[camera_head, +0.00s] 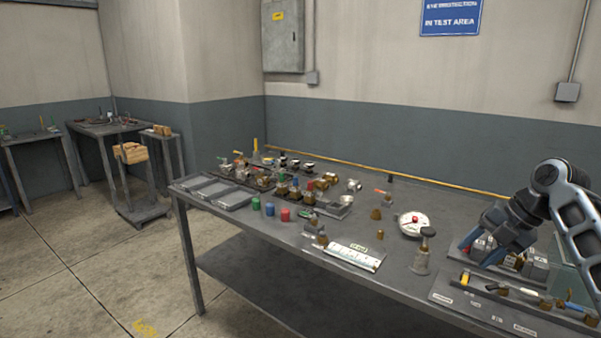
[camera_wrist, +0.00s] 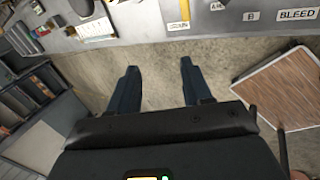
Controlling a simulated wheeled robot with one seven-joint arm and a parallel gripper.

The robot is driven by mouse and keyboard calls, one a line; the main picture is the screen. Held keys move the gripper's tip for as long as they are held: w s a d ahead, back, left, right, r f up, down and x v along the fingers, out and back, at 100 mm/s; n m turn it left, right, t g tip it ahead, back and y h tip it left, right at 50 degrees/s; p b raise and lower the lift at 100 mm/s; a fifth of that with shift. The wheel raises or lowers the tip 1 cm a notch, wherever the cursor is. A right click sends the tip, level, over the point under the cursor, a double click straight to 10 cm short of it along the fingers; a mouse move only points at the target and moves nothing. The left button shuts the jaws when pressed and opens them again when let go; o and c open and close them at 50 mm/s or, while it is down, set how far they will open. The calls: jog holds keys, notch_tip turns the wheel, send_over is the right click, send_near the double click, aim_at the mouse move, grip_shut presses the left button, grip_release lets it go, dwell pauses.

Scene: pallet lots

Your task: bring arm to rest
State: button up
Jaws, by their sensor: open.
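My gripper (camera_head: 482,243) is at the right of the head view, at the end of my bent arm, and looks in front of the right part of the grey workbench (camera_head: 400,284). In the wrist view my gripper (camera_wrist: 160,76) has its two dark blue fingers well apart with nothing between them. Bare concrete floor shows beyond the fingers there, and the bench edge runs along the top of that view.
The bench carries a white round dial (camera_head: 414,224), a labelled tray (camera_head: 510,308), a white card (camera_head: 354,256), coloured cups (camera_head: 270,209) and many small parts. A wood-topped piece (camera_wrist: 284,88) stands right in the wrist view. Floor at left (camera_head: 90,270) is clear.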

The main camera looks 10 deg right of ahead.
jog(key=s+a+f+m+t+b, duration=0.3)
jog(key=a+f+m, duration=0.5)
jog(key=a+f, duration=0.95)
jog(key=s+a+f+m+t+b, duration=0.1)
jog(key=s+a+f+m+t, duration=0.2)
jog(key=s+a+f+m, duration=0.65)
jog(key=s+r+m+t+h+b, duration=0.25)
jog(key=s+m+h, duration=0.2)
jog(key=s, duration=1.85)
jog(key=s+d+r+m+t+b, duration=0.2)
jog(key=s+r+m, duration=0.2)
jog(key=s+r, duration=0.8)
jog(key=shift+s+r+y, duration=0.2)
jog(key=shift+s+y, duration=0.15)
jog(key=shift+s, duration=0.6)
